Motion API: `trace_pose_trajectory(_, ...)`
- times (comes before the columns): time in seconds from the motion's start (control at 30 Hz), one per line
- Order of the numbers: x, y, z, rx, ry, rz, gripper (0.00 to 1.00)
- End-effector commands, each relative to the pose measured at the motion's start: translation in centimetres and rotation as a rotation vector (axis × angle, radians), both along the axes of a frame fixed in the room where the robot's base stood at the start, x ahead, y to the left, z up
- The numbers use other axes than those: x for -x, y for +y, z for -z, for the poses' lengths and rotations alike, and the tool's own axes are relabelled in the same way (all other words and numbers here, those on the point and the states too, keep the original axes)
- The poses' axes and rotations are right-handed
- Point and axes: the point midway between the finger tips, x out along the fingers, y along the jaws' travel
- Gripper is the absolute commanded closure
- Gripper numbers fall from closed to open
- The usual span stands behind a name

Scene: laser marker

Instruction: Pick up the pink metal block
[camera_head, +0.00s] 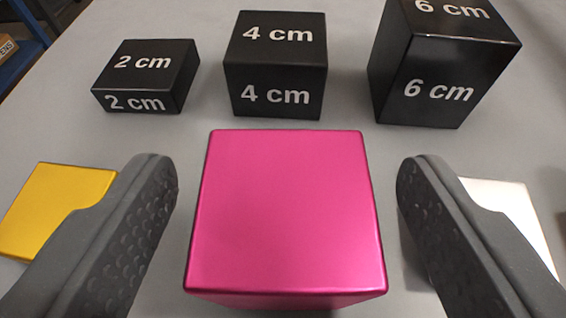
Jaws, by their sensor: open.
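The pink metal block (286,212) is a shiny cube on the grey table, in the lower middle of the view. My gripper (286,185) is open, with one dark textured finger on each side of the pink block. A gap shows between each finger and the block, so neither appears to touch it. The block's lower front edge runs near the bottom of the picture and its base is mostly hidden.
Black blocks marked 2 cm (147,76), 4 cm (275,65) and 6 cm (445,62) stand behind the pink block. A yellow block (55,205) lies left, partly behind the left finger. A whitish block (512,212) lies right, partly behind the right finger. Grey table (345,115) shows between them.

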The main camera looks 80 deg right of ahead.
Motion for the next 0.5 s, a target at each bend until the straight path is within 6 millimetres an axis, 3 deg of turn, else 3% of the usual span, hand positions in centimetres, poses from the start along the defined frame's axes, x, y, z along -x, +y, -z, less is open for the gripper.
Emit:
trace_pose_trajectory(0.2, -0.4, -2.3, 1.1, -0.001, 0.001, 0.001, 0.33)
trace_pose_trajectory(0.5, -0.4, -2.7, 1.1, -0.001, 0.000, 0.000, 0.33)
